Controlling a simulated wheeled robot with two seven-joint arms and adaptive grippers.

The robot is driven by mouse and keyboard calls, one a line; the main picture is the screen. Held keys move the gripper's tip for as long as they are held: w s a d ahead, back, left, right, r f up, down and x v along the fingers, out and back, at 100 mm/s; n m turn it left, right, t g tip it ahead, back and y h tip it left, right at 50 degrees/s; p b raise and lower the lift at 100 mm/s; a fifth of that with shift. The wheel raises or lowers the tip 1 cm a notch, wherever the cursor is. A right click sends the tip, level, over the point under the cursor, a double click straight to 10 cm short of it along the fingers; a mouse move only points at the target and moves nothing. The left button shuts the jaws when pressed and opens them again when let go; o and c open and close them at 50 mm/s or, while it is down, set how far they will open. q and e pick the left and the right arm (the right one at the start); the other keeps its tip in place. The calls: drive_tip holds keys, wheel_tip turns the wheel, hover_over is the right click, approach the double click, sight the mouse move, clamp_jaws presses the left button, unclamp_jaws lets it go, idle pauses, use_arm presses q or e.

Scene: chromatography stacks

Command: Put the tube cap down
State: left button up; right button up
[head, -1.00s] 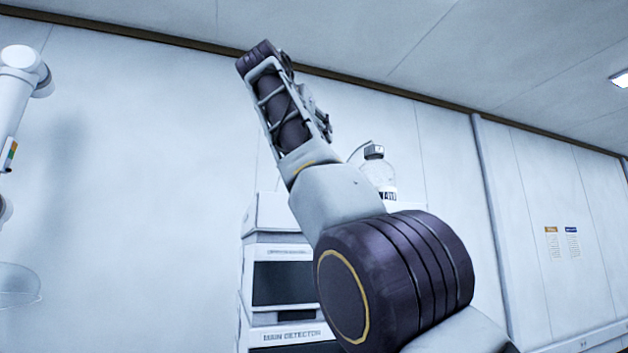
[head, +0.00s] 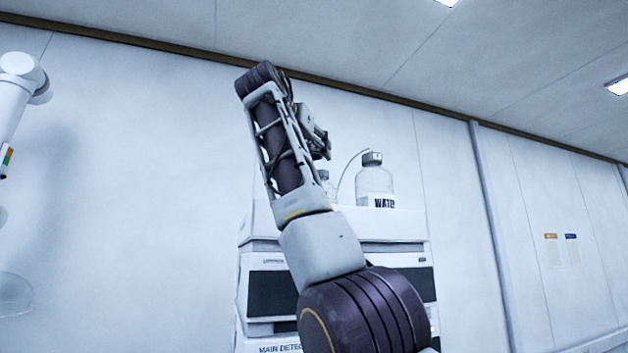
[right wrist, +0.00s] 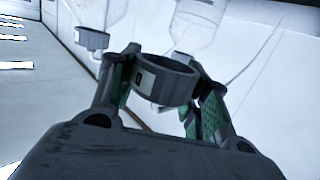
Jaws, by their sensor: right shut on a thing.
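The tube cap (right wrist: 164,79) is a grey ribbed ring with a small pale label. My right gripper (right wrist: 166,84) is shut on it, one green-padded finger on each side. In the head view my right gripper (head: 318,142) is raised in front of the instrument stack, seen from the side, and the cap cannot be made out there. A clear bottle (right wrist: 196,28) hangs upside down in the right wrist view, its neck end close behind the cap. Whether they touch cannot be told. My left gripper is not in view.
A capped water bottle (head: 375,182) stands on the white instrument stack (head: 400,228), with a second bottle (head: 327,186) partly behind my arm. A thin tube rises by the water bottle. A white jointed fixture (head: 22,85) is at the far left.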

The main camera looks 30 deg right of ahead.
drive_tip(key=shift+s+a+f, duration=0.1)
drive_tip(key=shift+f, duration=1.95)
drive_tip(key=shift+f, duration=0.1)
drive_tip(key=shift+f, duration=1.7)
drive_tip(key=shift+f, duration=0.2)
